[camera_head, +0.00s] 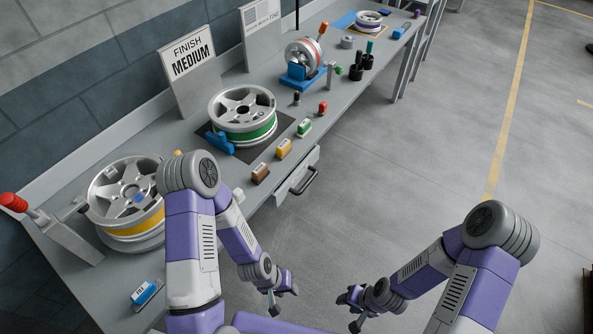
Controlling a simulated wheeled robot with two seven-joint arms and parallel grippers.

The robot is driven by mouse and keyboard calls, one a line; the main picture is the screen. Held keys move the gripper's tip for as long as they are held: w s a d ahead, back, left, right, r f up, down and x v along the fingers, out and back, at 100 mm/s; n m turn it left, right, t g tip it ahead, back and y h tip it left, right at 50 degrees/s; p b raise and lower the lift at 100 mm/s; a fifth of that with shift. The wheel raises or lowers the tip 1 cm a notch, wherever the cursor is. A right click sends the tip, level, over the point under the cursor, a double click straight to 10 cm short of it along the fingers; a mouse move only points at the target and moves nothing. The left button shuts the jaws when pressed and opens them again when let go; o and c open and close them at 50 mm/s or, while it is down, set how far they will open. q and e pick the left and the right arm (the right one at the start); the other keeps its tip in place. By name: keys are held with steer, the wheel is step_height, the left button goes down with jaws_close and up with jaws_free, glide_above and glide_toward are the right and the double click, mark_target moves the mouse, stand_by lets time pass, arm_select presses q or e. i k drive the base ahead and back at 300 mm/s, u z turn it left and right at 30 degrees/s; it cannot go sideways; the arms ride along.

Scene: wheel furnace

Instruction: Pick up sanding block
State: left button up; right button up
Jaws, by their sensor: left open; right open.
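Several small blocks lie in a row along the front of the grey bench: a brown block (261,173), a yellow block (284,149) and a green block (304,127). They look like sanding blocks; their labels are too small to read. A blue-and-white block (145,292) lies at the near left end of the bench. My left gripper (283,301) is open and empty, in front of the bench and below the brown block in the picture. My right gripper (352,312) is open and empty over the floor, further right. Neither touches a block.
A wheel with a green band (241,116) sits on a dark mat behind the blocks. A yellow-banded wheel (128,197) stands at left, partly hidden by my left arm. A "FINISH MEDIUM" sign (189,68) stands behind. A drawer handle (305,181) juts from the bench front. Open floor lies right.

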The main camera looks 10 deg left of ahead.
mark_target(261, 172)
steer(key=z, duration=0.6)
steer(key=i, duration=0.9)
steer(key=u, duration=0.85)
